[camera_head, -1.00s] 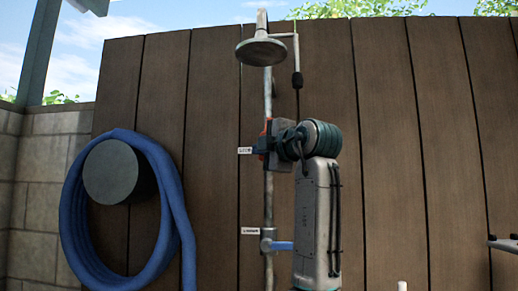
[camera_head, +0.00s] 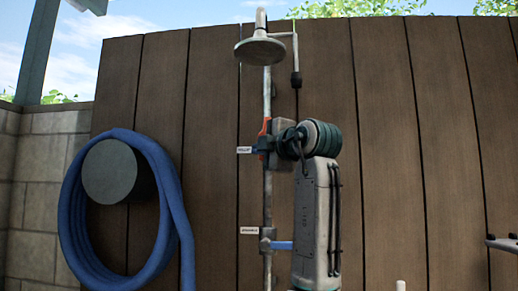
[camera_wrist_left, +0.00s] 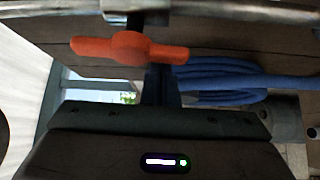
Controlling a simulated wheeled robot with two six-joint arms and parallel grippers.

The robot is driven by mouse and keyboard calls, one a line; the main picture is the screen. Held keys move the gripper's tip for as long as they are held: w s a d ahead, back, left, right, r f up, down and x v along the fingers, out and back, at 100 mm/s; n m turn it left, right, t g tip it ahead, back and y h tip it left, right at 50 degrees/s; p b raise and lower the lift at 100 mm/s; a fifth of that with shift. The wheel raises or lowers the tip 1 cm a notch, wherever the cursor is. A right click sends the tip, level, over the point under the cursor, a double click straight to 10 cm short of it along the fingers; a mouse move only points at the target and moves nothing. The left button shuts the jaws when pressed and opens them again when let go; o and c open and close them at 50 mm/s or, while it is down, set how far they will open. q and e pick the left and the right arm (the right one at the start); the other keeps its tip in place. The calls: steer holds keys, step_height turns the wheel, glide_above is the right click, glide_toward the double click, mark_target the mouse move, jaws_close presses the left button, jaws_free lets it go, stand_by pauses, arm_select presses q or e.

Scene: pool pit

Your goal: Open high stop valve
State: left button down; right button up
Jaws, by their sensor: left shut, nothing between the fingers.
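The upper stop valve, with an orange-red handle (camera_head: 264,127), sits on the shower pipe beside a small white label. In the left wrist view, its handle (camera_wrist_left: 130,48) lies roughly crosswise, just beyond my fingers. My left gripper (camera_head: 261,144) is shut and empty at this handle, and its fingers (camera_wrist_left: 161,86) reach up close to the handle's right half. I cannot tell whether they touch. My arm and wrist hide part of the valve in the head view. My right gripper is out of view.
A lower valve with a blue handle (camera_head: 282,245) is on the same pipe, by another label (camera_head: 250,230). The shower head (camera_head: 260,51) is above. A blue hose (camera_head: 174,205) hangs on a round holder (camera_head: 113,171) at left. The plank wall (camera_head: 400,150) is mostly bare at right.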

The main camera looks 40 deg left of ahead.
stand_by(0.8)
arm_select(q)
steer(key=s+d+b, duration=0.4)
steer(key=s+d, duration=0.1)
steer(key=d, duration=0.1)
steer(key=shift+s+d+f, duration=0.15)
stand_by(0.6)
